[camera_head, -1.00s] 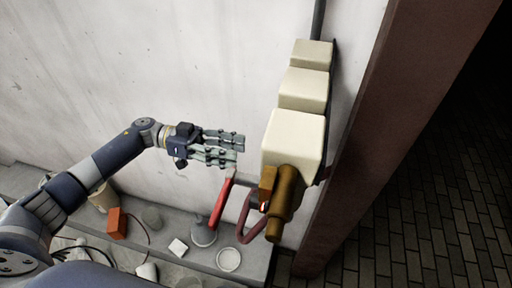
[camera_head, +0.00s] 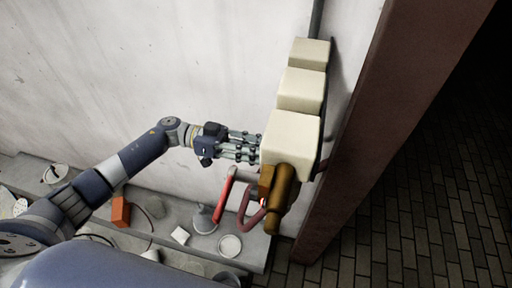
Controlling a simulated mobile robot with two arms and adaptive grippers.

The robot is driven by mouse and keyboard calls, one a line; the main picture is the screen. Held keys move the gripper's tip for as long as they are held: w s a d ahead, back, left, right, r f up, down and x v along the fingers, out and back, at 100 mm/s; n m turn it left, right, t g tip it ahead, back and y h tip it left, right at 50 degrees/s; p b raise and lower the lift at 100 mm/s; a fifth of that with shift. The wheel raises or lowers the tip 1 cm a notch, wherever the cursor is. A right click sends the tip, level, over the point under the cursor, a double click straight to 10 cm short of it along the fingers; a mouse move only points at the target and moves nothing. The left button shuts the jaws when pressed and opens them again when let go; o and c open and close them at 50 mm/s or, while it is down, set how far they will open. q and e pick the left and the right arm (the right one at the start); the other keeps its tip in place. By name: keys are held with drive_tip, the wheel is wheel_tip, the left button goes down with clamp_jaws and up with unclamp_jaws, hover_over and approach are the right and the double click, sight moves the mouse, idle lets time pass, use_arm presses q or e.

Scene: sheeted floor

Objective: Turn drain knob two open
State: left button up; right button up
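A stack of cream box-like blocks (camera_head: 291,137) is mounted along a dark pipe on the wall. A brass-brown cylinder (camera_head: 281,198) sticks out below the lowest, largest block. A red bar handle (camera_head: 225,195) and a dark red loop handle (camera_head: 244,212) show beside the cylinder. I cannot tell which part is drain knob two. My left gripper (camera_head: 257,148) points right, its fingers apart and empty, with the tips at the left side of the largest block in the picture. I cannot tell whether they touch it. My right gripper is not in view.
A grey ledge (camera_head: 178,212) runs along the wall foot, with an orange block (camera_head: 121,211), a white block (camera_head: 180,236), a round white dish (camera_head: 230,245) and a grey cone-like item (camera_head: 204,220). A brown pillar (camera_head: 365,135) stands right of the blocks. Dark brick floor (camera_head: 420,220) lies beyond.

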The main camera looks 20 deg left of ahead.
use_arm(q)
drive_tip(key=shift+m+b, duration=9)
drive_tip(key=shift+b, duration=0.75)
drive_tip(key=o, duration=1.1)
drive_tip(key=shift+s, duration=0.1)
drive_tip(key=shift+c, duration=0.2)
drive_tip(key=shift+a, duration=0.1)
